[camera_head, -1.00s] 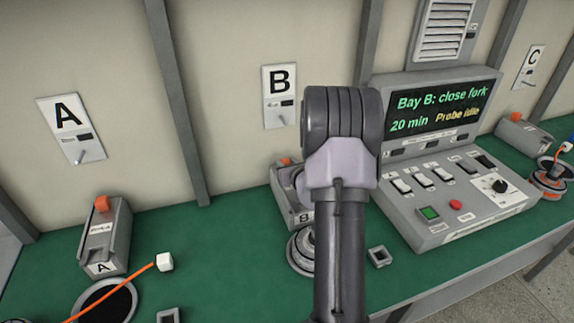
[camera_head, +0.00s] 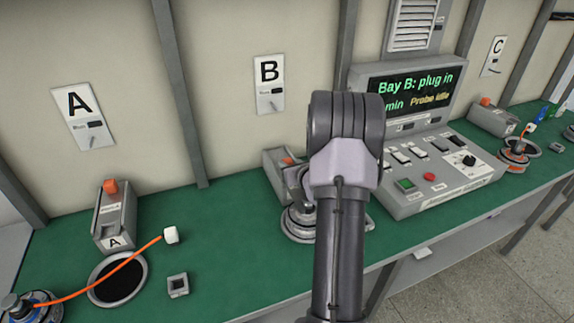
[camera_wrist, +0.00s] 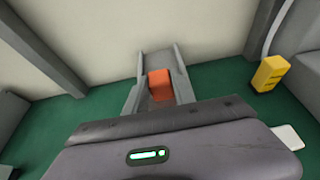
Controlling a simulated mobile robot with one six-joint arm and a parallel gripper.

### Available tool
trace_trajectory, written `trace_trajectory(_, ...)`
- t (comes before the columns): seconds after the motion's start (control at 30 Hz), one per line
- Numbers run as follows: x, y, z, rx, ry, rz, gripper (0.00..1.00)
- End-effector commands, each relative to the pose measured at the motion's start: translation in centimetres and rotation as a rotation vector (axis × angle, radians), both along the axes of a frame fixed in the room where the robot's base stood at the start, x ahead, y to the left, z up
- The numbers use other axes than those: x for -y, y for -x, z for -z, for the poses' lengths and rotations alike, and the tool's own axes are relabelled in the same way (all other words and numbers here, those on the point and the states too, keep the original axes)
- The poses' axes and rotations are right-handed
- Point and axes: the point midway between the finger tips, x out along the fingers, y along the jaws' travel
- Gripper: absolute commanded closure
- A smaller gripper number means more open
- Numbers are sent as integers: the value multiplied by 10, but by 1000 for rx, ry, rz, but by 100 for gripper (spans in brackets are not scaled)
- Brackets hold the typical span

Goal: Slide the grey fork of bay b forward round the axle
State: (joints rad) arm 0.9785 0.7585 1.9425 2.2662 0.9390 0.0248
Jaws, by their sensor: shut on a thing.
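The bay B slide housing (camera_head: 275,160) is a grey block with an orange part (camera_head: 288,161), below the B sign (camera_head: 269,84). A round metal hub with rings (camera_head: 298,232) lies in front of it; a grey part (camera_head: 299,190), apparently the fork, reaches over it. My arm hides the right side of hub and fork, so how far the fork goes round the axle cannot be told. The wrist view shows the orange part (camera_wrist: 160,85) in its grey channel (camera_wrist: 155,60) beyond my gripper's body (camera_wrist: 170,150). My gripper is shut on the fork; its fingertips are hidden.
The console (camera_head: 425,160) stands right of my arm; its screen (camera_head: 420,95) reads "Bay B: plug in". Bay A, left, has a grey slide block (camera_head: 116,225), an orange cable with a white plug (camera_head: 171,235) and a small square socket (camera_head: 177,285).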

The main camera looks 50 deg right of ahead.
Motion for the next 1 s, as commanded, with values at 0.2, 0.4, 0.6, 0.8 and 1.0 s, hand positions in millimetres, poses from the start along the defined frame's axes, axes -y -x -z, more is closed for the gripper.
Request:
trace_trajectory(0.2,-2,2,4,-9,-6,-1,100)
trace_trajectory(0.4,-2,2,4,-9,-6,-1,52)
trace_trajectory(0.6,-1,1,3,-7,-4,-1,47)
trace_trajectory(0.8,-3,6,-1,-6,-4,0,47)
trace_trajectory(1.0,-23,43,-21,-6,-5,3,47)
